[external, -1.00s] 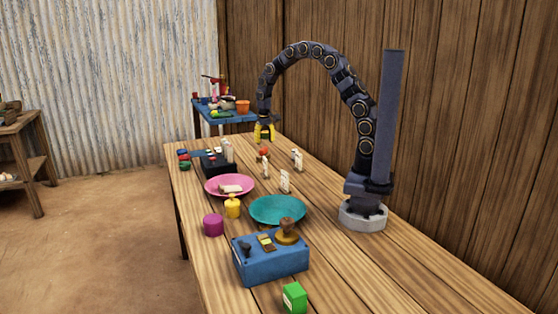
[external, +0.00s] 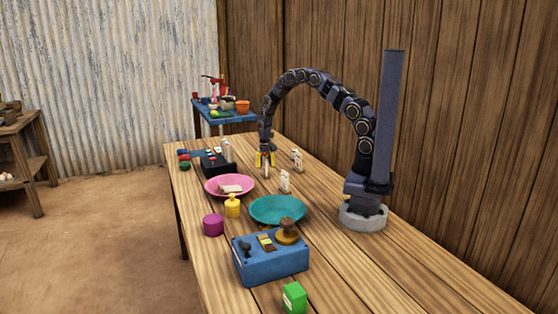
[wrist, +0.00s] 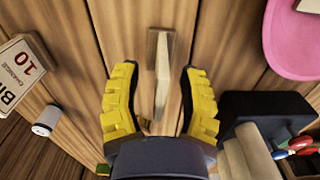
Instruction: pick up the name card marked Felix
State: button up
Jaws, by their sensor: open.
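My gripper (external: 265,158) is open and low over the table, with its yellow fingers pointing down. In the wrist view, my gripper (wrist: 160,75) has a finger on each side of a small standing card (wrist: 163,88) on a wooden foot. The card is seen almost edge-on from above, so its name cannot be read. Two more white cards stand nearby in the external view, one in front (external: 285,182) and one to the right (external: 297,160). Their writing is too small to read, and I cannot tell which card says Felix.
A pink plate (wrist: 290,68) and a black box (wrist: 262,107) lie to the right in the wrist view. A teal plate (external: 278,209) is nearer the external camera.

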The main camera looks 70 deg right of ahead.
jog(key=shift+f, duration=0.25)
grip_shut()
jog(key=shift+r, duration=0.1)
